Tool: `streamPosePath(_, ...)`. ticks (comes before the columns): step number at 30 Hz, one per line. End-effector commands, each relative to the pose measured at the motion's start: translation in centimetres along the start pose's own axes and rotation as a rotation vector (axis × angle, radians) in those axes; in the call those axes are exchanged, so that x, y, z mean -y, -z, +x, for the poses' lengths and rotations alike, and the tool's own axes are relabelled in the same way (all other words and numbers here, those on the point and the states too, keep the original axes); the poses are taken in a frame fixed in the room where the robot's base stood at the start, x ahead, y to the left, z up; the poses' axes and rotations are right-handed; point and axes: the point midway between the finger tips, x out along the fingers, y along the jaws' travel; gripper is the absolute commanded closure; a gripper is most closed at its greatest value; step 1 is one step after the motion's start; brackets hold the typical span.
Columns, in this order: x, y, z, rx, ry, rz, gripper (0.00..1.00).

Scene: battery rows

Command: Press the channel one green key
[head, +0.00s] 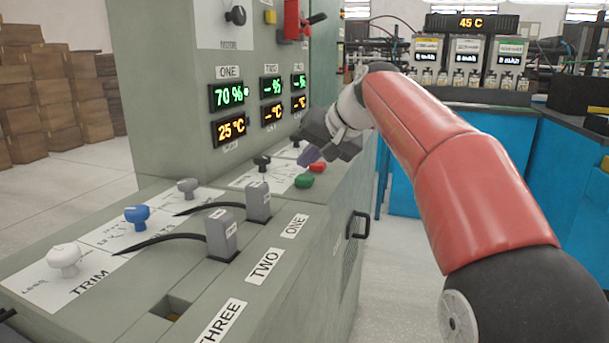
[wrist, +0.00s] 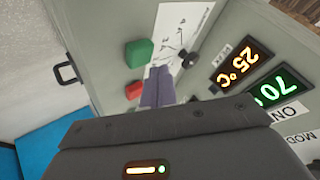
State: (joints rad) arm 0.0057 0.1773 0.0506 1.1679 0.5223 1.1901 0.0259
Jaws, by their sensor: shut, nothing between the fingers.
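The green key (head: 304,181) is a round-edged button on the grey console top, near the right edge. It also shows in the wrist view (wrist: 139,53), unobstructed. A red key (head: 317,167) sits just behind it, and in the wrist view the red key (wrist: 134,90) lies left of my fingers. My gripper (head: 307,156) is shut and empty, its purple-grey fingers pointing down toward the panel close to the two keys. In the wrist view the fingertips (wrist: 158,72) appear right of and below the green key, and I see no contact with it.
A black knob (head: 262,162) stands left of the keys. Two grey plugs with black cables stand nearer, by the ONE label (head: 294,226) and TWO label (head: 264,266). The ONE display (head: 230,96) reads 70% and 25 °C. A black handle (head: 357,225) juts from the console side.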

Motion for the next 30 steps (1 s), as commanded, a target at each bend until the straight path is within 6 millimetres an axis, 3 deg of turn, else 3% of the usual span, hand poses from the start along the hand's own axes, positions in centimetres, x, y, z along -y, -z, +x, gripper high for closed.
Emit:
streamPosePath(13, 2.3, 2.3, -3.2, 0.001, 0.000, 0.001, 1.00)
streamPosePath(30, 2.3, 2.3, -3.2, 0.000, 0.000, 0.000, 1.00)
